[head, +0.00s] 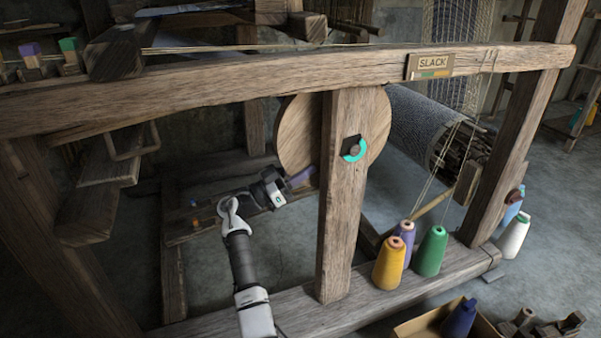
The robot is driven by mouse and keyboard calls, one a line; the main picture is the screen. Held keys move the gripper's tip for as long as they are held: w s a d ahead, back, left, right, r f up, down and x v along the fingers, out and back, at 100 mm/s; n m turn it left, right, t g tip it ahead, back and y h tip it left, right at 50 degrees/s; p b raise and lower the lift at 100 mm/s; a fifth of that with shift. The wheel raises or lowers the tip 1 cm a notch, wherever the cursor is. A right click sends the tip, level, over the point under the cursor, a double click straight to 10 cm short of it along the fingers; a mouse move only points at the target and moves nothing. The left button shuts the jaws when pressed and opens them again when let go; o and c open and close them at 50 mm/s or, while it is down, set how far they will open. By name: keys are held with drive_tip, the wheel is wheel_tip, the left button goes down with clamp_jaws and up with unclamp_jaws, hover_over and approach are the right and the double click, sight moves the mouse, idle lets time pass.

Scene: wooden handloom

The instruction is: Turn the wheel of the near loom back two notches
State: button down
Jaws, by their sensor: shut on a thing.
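The wheel (298,132) is a round wooden disc on the near loom, partly hidden behind an upright post (342,215). A purple peg-like handle (303,176) shows at its lower left edge. My gripper (285,184) is at that edge, shut on the handle; the fingertips are small and dark, so the exact grip is hard to see. A dark plate with a teal arc (353,155) is on the post in front of the wheel. A sign reading SLACK (429,66) is on the top beam.
The top beam (220,80) runs above my arm. Yellow (389,265), purple and green (430,252) thread cones stand on the lower beam right of the post. A white cone (512,236) is farther right. A box with a blue cone (459,318) is at the bottom.

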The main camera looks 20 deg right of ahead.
drive_tip(key=c, duration=1)
unclamp_jaws()
drive_tip(key=v, duration=1.4)
drive_tip(key=shift+p, duration=0.4)
drive_tip(key=shift+r, duration=0.1)
